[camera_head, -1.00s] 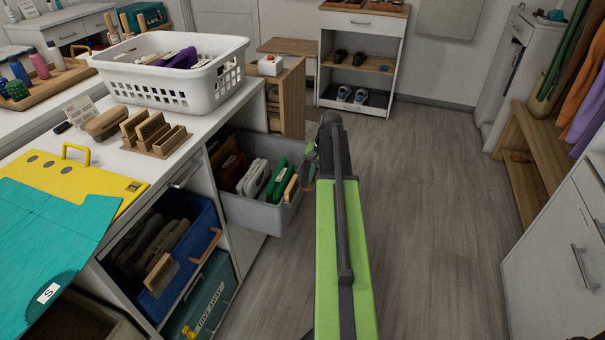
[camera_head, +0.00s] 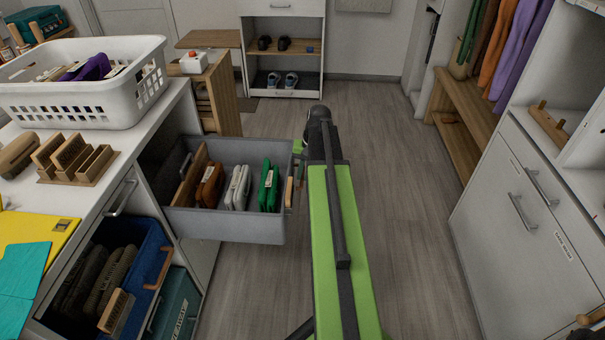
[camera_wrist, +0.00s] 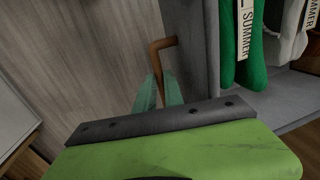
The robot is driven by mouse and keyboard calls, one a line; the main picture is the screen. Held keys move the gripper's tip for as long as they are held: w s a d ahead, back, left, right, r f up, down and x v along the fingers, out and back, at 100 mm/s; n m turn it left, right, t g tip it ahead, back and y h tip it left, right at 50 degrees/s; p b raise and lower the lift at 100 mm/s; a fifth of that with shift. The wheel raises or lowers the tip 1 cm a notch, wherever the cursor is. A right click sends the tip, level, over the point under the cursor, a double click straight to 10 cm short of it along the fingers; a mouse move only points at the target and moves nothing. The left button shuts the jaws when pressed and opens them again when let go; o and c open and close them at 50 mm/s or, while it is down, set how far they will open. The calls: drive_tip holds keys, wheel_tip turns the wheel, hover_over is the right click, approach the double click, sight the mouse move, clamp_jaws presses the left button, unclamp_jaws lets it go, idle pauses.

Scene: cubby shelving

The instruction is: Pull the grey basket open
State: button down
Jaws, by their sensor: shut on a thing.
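The grey basket (camera_head: 232,228) juts well out of its cubby under the white counter in the head view. Inside it stand a wooden divider and brown, white and green folded items. Its wooden handle (camera_head: 289,192) is on the right end. In the wrist view the handle (camera_wrist: 164,43) stands out from the grey basket wall (camera_wrist: 199,50). My gripper (camera_wrist: 158,86) has its green fingers at the handle's lower part and is shut on it. In the head view my arm partly hides the gripper.
A blue basket (camera_head: 150,235) and a teal box (camera_head: 178,300) sit in the lower cubbies. A white laundry basket (camera_head: 85,112) stands on the counter. White drawers (camera_head: 520,215) line the right side. The floor (camera_head: 420,250) between is clear.

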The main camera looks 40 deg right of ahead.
drive_tip(key=shift+w, duration=0.15)
drive_tip(key=c, duration=1.5)
unclamp_jaws()
drive_tip(key=shift+w+a, duration=0.1)
drive_tip(key=shift+a, duration=0.1)
drive_tip(key=shift+o, duration=0.2)
wheel_tip(320, 180, up, 17)
drive_tip(key=s+d+p, duration=0.2)
drive_tip(key=p, duration=1.5)
drive_tip(key=shift+s+d, duration=0.25)
